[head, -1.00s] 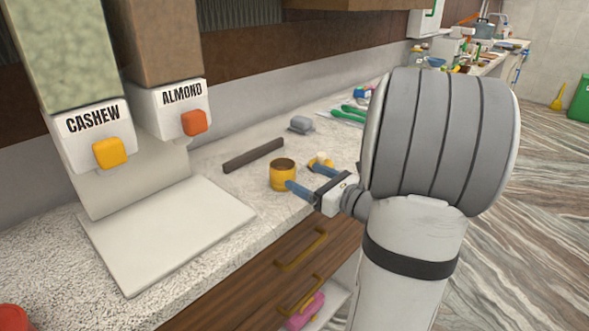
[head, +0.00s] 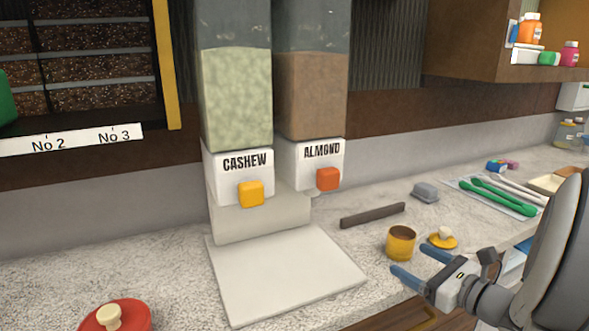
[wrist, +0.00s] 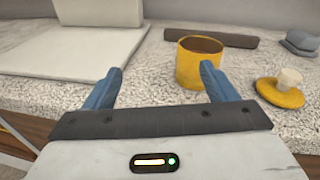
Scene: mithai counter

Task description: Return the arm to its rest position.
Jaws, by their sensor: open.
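My gripper (head: 421,266) is at the lower right in the head view, at the counter's front edge. Its two blue fingers are spread apart with nothing between them. A yellow cup (head: 401,244) with a brown inside stands upright on the counter just beyond the fingers. In the wrist view, my gripper (wrist: 160,85) is open, and the yellow cup (wrist: 198,68) shows behind the right fingertip, which overlaps its lower part. I cannot tell whether they touch. A yellow lid with a pale knob (head: 443,239) lies on the counter right of the cup.
The cashew (head: 238,178) and almond (head: 318,165) dispensers stand behind a white board (head: 285,275). A dark bar (head: 372,215) and a grey block (head: 425,192) lie behind the cup. Green tongs (head: 500,195) lie further right. A red lid (head: 125,318) is at front left.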

